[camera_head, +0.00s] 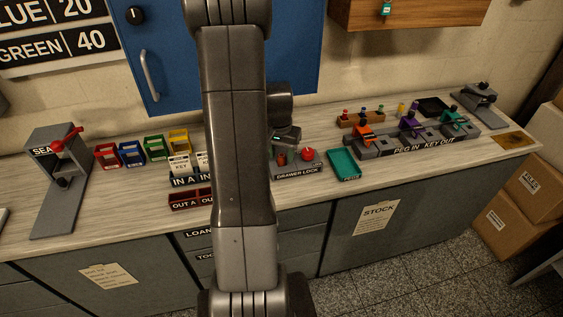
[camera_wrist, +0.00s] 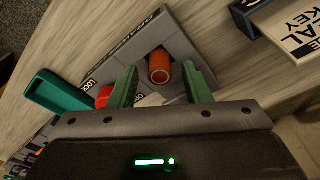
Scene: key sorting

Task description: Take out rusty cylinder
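The rusty cylinder (camera_wrist: 159,66) shows in the wrist view as an orange-brown round piece with a dark hollow top. It stands in the grey drawer lock block (camera_wrist: 138,45). My gripper (camera_wrist: 160,82) is open, with one green finger on each side of the cylinder's near side; I cannot tell whether either finger touches it. In the head view my gripper (camera_head: 287,146) is over the left part of the drawer lock block (camera_head: 298,171), and the cylinder (camera_head: 282,159) shows small below it.
A red round knob (camera_head: 307,154) sits on the block, right of my gripper. A teal tray (camera_head: 344,164) lies to the right. Labelled card holders (camera_head: 180,167) stand to the left. Peg-and-key fixtures (camera_head: 412,137) stand further right. My arm hides the middle of the counter.

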